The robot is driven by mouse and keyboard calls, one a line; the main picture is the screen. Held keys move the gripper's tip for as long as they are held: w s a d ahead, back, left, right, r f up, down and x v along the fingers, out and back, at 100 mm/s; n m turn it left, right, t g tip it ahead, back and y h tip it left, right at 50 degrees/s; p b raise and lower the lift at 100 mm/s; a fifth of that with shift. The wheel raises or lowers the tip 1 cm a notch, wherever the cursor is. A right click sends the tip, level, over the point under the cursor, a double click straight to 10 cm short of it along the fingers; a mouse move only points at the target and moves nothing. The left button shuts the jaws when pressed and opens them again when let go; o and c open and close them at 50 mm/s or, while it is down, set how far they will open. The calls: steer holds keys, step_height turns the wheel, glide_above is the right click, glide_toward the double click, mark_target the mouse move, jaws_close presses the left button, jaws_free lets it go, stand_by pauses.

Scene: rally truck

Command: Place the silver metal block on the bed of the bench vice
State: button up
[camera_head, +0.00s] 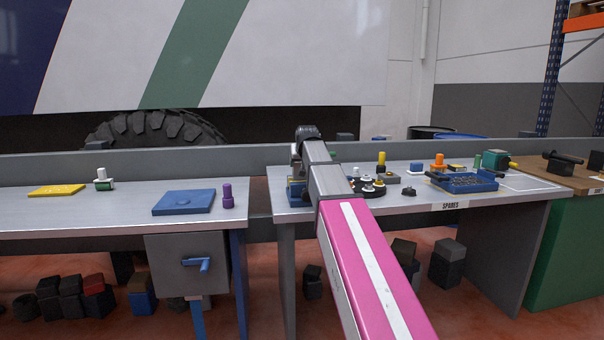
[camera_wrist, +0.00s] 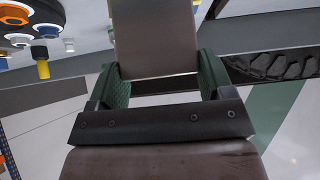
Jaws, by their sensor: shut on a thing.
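My gripper (camera_wrist: 160,68) is shut on a plain grey-brown block, which I take to be the silver metal block (camera_wrist: 155,35). Its green-padded fingers press on both sides of the block in the wrist view, and the block's far end is cut off at the top. In the head view my arm hides most of the gripper and the block above the middle bench. A dark object with a bar handle (camera_head: 563,161), possibly the bench vice, stands on the brown bench at far right. I cannot tell its bed.
The middle bench (camera_head: 420,203) holds a blue tray (camera_head: 464,183), a black round stand with coloured fittings and several small parts. A blue object (camera_head: 296,190) is partly behind my arm. The left bench holds a blue plate (camera_head: 184,202), a yellow plate (camera_head: 56,191) and a purple peg (camera_head: 228,196).

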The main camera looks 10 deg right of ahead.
steer(key=shift+w+d+f, duration=0.2)
steer(key=shift+w+f, duration=0.05)
steer(key=shift+f, duration=1.95)
steer(key=shift+f, duration=0.55)
steer(key=o, duration=1.2)
steer(key=shift+r, duration=0.55)
steer(key=v, duration=1.2)
